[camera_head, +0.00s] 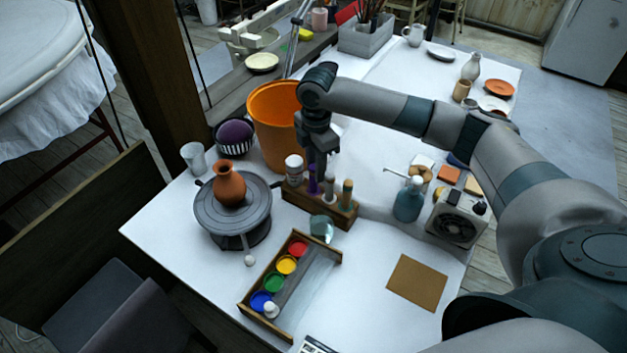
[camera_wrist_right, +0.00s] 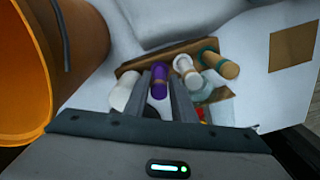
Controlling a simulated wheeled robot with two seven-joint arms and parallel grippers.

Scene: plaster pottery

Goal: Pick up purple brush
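The purple brush (camera_head: 313,181) stands upright in a wooden holder (camera_head: 308,205) on the white table, partly hidden by my right gripper in the head view. My right gripper (camera_head: 318,168) points down over the holder. In the right wrist view the purple brush (camera_wrist_right: 159,80) shows between the two fingers (camera_wrist_right: 160,100), one on each side, with gaps visible; the gripper looks open. The white brush (camera_wrist_right: 186,69) is close beside the right-hand finger, and the green-topped brush (camera_wrist_right: 222,66) stands further right. My left gripper is not in view.
An orange bucket (camera_head: 272,125) stands close behind the gripper. A pottery wheel (camera_head: 232,215) with a terracotta vase is left, a paint tray (camera_head: 248,300) in front, a blue bottle (camera_head: 408,203) right.

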